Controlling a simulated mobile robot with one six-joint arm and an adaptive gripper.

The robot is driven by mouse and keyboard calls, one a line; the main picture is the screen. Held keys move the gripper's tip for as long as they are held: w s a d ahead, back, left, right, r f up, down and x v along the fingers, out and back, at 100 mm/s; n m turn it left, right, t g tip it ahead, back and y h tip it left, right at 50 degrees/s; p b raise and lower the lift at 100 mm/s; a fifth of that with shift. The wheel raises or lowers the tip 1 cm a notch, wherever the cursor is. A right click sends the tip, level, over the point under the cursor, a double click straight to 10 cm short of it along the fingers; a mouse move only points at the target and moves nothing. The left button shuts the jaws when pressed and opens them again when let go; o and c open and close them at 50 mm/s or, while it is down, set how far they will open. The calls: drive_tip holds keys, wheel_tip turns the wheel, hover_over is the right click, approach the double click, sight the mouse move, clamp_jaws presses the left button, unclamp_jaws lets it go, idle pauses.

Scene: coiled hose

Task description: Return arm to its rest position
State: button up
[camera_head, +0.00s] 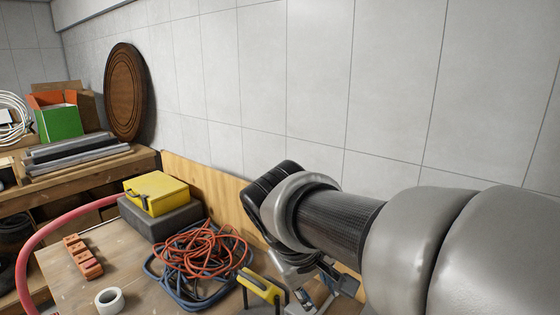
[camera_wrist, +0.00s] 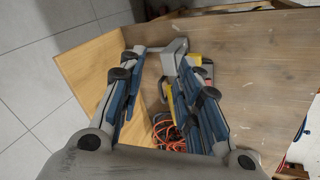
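My gripper (camera_head: 326,292) hangs at the bottom of the head view, at the end of my bent arm, beside the bench's near right part. In the wrist view my gripper (camera_wrist: 155,58) has its two blue-padded fingers spread apart, with nothing held between them. The coiled orange cord (camera_head: 205,248) lies on top of a dark blue coil (camera_head: 168,283) on the bench, left of my gripper. Part of the orange cord (camera_wrist: 172,134) shows between the fingers in the wrist view.
A yellow-handled tool (camera_head: 262,287) lies close left of my gripper. The wooden bench (camera_head: 75,290) also bears a yellow case (camera_head: 157,192) on a grey box, orange blocks (camera_head: 84,262) and a white tape roll (camera_head: 109,300). A pink-red hose (camera_head: 42,237) curves at the left. A tiled wall (camera_head: 330,75) stands behind.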

drive_tip(key=s+d+f+m+y, duration=0.1)
drive_tip(key=s+d, duration=0.3)
drive_tip(key=s, duration=0.5)
drive_tip(key=s+d+f+m+y, duration=0.2)
drive_tip(key=s+d+f+m, duration=0.1)
drive_tip(key=s, duration=0.6)
drive_tip(key=shift+s+d+f+m+t, duration=0.2)
drive_tip(key=shift+s+d+m+t, duration=0.15)
drive_tip(key=shift+m, duration=0.45)
